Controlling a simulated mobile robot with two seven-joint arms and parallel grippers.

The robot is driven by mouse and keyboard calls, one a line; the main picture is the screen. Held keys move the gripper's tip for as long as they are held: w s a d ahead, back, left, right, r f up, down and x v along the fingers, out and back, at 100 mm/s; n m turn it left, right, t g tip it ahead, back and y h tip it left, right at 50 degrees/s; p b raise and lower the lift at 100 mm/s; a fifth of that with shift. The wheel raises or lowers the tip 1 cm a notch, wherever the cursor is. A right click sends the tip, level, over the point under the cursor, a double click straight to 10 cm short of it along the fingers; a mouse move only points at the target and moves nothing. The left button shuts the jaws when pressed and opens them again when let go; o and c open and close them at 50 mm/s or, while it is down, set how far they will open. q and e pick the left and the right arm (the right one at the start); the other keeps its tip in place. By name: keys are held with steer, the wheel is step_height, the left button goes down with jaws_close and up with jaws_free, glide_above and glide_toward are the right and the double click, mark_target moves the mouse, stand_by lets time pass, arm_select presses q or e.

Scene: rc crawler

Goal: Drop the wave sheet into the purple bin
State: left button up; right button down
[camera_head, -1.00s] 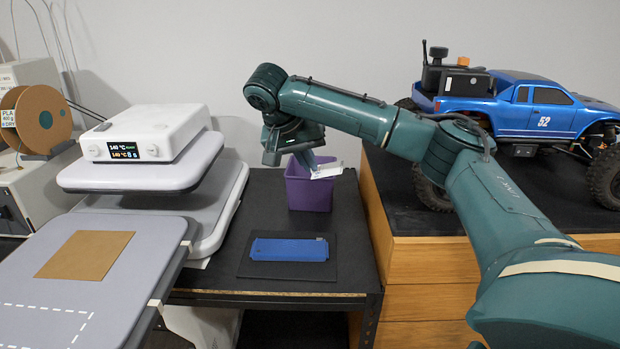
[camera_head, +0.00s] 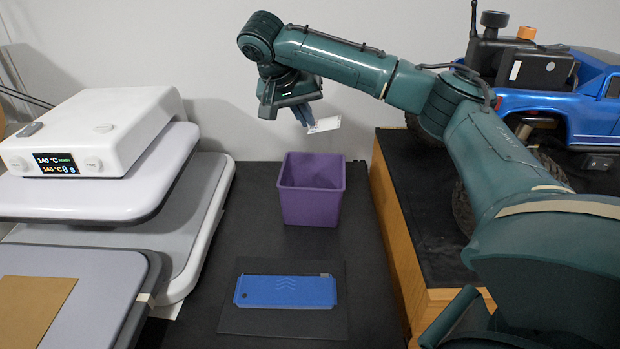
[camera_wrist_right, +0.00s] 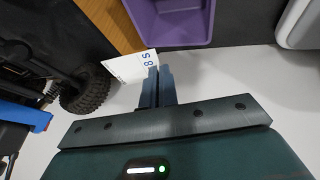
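The purple bin (camera_head: 310,207) stands on the dark bench and looks empty as far as I can see inside; it also shows at the top of the right wrist view (camera_wrist_right: 172,24). My right gripper (camera_head: 306,116) is shut on a small white sheet (camera_head: 325,125), above the bin's far rim in the head view and apart from it. In the right wrist view the fingers (camera_wrist_right: 157,88) pinch an edge of the sheet (camera_wrist_right: 128,68), which carries blue marks like "8" and "S"; I see no wave drawing on it. My left gripper is out of view.
A blue panel (camera_head: 286,291) with faint wave lines lies on a black mat (camera_head: 270,322) in front of the bin. A white heat press (camera_head: 95,130) stands at the left. A blue crawler truck (camera_head: 550,105) sits on a black-topped wooden cabinet (camera_head: 420,230) at the right.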

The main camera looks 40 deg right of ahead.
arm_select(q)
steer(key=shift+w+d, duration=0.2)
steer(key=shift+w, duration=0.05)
arm_select(e)
steer(key=shift+w+d+f, duration=0.1)
steer(key=shift+w+f, duration=0.05)
steer(key=shift+f, duration=1.3)
steer(key=shift+w+d+f, duration=0.1)
steer(key=shift+f, duration=1.35)
steer(key=c, duration=1.6)
jaws_free()
